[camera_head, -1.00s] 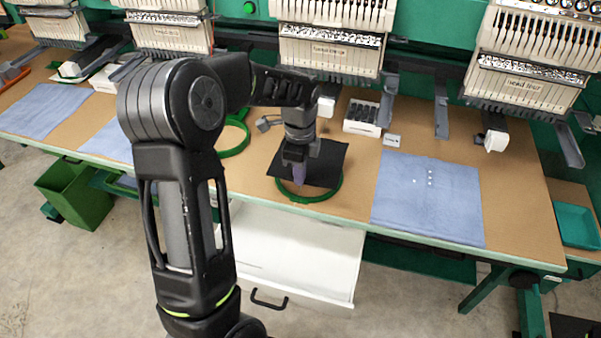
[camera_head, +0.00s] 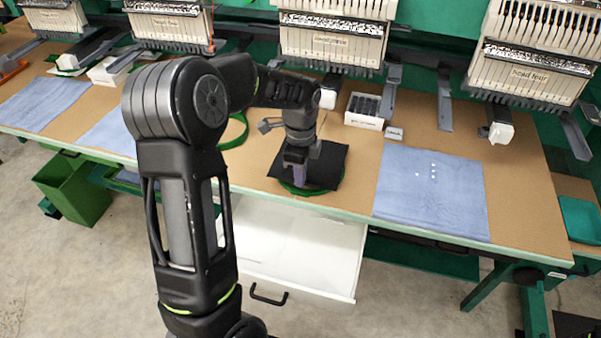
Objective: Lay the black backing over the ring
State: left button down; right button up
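The black backing (camera_head: 328,165) is a dark sheet lying over the green ring on the brown table, in the middle of the view. Only a thin front edge of the ring (camera_head: 308,192) shows from under it. My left gripper (camera_head: 298,182) points down at the front part of the backing and hides some of it. Its fingertips are small and partly blended with the dark sheet, so I cannot tell whether they are open or shut on it. My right gripper is not in view.
A blue cloth (camera_head: 430,195) lies to the right, and a white box of black items (camera_head: 364,110) stands behind. Another green ring (camera_head: 236,130) is partly hidden by my arm. An open white drawer (camera_head: 300,250) juts out below the table. Embroidery heads (camera_head: 335,45) hang above the back.

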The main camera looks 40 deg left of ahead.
pick_arm(q)
jog(key=shift+f+b, duration=0.4)
jog(key=shift+f, duration=0.55)
jog(key=c, duration=1.5)
grip_release()
jog(key=shift+c, duration=0.2)
jog(key=shift+r, duration=0.1)
notch_tip(320, 180, up, 8)
jog(key=shift+f, duration=0.15)
